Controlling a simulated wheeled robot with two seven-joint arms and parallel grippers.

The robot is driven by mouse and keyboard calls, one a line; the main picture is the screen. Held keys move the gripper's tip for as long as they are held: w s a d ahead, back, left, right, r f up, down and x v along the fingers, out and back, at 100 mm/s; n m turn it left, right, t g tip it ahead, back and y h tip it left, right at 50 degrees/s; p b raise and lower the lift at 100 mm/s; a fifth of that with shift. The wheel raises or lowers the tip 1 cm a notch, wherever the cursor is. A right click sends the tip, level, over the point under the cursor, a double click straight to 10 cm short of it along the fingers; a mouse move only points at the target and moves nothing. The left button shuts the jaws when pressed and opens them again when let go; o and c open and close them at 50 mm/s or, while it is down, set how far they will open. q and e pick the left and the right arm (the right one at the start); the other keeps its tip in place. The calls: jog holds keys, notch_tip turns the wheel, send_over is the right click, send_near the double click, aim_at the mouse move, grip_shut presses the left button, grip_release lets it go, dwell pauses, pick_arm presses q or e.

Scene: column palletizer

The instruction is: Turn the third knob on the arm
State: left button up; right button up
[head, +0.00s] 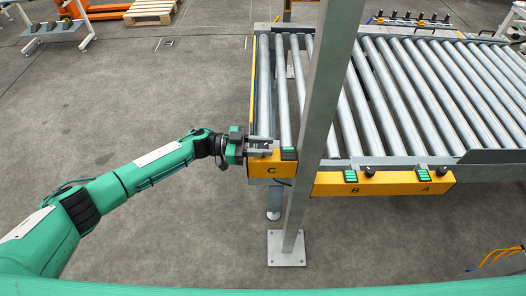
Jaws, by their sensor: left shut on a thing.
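A yellow control box marked C (271,170) sits at the front left corner of the roller conveyor, with a green display (288,154) on top. My left gripper (260,146) reaches in from the left and is shut at the top of this box, on the knob there; its fingers hide the knob. A longer yellow box (388,188) to the right is marked B and A. It carries a black knob (370,171) by B and another black knob (442,171) by A, each beside a green display. The knob angles are too small to read. My right gripper is not in view.
A grey post (323,90) on a floor plate (287,248) stands just right of box C, between it and box B. The roller conveyor (375,95) fills the right side. Open floor lies left of the conveyor; a wooden pallet (150,11) is far back.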

pick_arm(q)
jog(key=shift+m+g+b, duration=0.6)
jog(key=shift+g+b, duration=0.05)
jog(key=shift+g, duration=0.25)
jog(key=o, duration=0.9)
jog(key=shift+o, duration=0.2)
jog(key=shift+w+a+f+b, duration=0.1)
jog(key=shift+a+b, duration=0.25)
jog(key=shift+a, duration=0.15)
jog(key=w+a+b, duration=0.2)
jog(key=a+b, duration=0.2)
jog(key=a, duration=0.8)
jog(key=shift+w+a, duration=0.15)
jog(key=shift+a, duration=0.15)
